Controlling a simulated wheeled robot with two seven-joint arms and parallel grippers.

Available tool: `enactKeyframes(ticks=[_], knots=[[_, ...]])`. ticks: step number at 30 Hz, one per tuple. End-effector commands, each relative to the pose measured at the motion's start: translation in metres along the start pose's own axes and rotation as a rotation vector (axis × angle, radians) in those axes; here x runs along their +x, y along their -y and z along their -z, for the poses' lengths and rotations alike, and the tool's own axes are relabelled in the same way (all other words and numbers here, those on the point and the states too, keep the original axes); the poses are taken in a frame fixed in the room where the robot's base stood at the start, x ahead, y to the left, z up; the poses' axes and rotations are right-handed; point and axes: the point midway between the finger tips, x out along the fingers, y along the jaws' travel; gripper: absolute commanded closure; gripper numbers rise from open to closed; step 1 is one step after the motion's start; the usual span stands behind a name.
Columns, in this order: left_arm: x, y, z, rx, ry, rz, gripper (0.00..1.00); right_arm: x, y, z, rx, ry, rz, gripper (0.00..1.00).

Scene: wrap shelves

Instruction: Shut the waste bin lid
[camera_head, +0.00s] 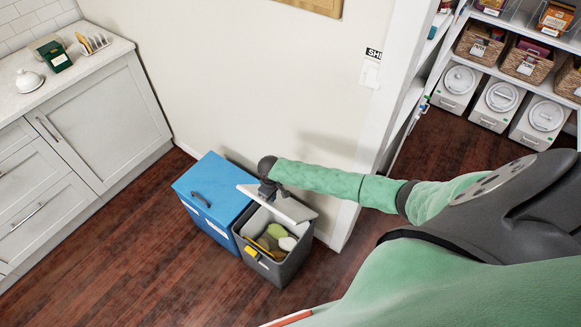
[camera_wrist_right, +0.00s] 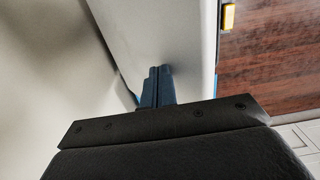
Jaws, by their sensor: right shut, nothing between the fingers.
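The waste bin (camera_head: 285,272) is a dark grey box with a yellow latch, standing on the wood floor against the wall. Its light grey lid (camera_head: 291,207) is raised and tilted open; items in the bin show below it. My right gripper (camera_head: 267,191) is at the lid's upper left part, shut and empty. In the right wrist view the shut fingers (camera_wrist_right: 157,86) are against or very close to the pale lid (camera_wrist_right: 165,35); I cannot tell if they touch. The yellow latch (camera_wrist_right: 228,16) shows at that view's top right. My left gripper is not in view.
A blue bin (camera_head: 208,187) with a closed lid and dark handle stands close beside the grey bin on the left. A white cabinet (camera_head: 105,125) stands at the left, and a doorway to pantry shelves (camera_head: 510,70) opens at the right. The floor in front of the bins is clear.

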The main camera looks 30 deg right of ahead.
Motion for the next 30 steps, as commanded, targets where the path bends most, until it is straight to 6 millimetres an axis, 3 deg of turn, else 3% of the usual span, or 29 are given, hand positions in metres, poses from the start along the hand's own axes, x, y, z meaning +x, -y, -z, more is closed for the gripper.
enactKeyframes(ticks=[21,30], knots=[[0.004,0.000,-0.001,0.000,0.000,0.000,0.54,0.036,0.037,-0.001,0.001,0.002,0.001,1.00],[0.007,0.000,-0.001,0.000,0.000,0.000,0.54,0.046,0.044,-0.001,0.000,0.001,0.000,1.00]])
